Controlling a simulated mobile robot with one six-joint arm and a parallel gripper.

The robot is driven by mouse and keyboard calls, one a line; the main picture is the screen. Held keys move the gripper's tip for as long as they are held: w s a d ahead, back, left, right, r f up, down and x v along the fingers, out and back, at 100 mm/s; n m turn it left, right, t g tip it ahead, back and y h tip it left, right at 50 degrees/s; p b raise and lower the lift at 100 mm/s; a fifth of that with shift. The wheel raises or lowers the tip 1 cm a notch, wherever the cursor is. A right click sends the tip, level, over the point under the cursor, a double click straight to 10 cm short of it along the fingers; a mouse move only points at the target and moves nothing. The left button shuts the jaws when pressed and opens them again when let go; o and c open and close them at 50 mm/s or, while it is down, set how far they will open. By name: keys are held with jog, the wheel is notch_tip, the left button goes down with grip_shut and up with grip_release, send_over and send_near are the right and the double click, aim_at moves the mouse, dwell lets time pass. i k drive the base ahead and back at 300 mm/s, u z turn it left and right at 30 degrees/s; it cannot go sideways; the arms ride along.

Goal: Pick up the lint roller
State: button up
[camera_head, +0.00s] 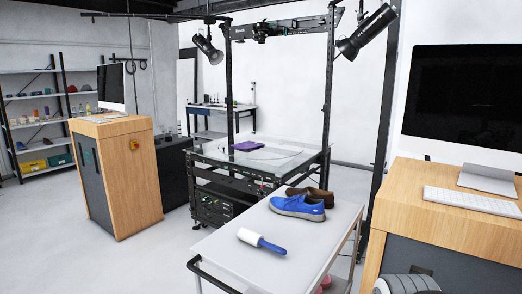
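The lint roller (262,242) lies on its side on the near half of a white cart top (222,254). Its white roll points to the left and back, and its blue handle points to the right and front. Nothing covers it, and there is bare surface all around it. I cannot make out my gripper's fingers anywhere in this view.
A blue shoe (298,207) and a brown shoe (318,193) stand behind the roller on the cart. A turntable rig (254,158) with a purple item stands behind. Wooden desks (458,220) are at right and left (122,178). Floor is open at front left.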

aim_at(251, 237)
jog(key=k, duration=0.65)
jog(key=u, duration=0.3)
jog(key=i, duration=1.65)
jog(key=z, duration=0.65)
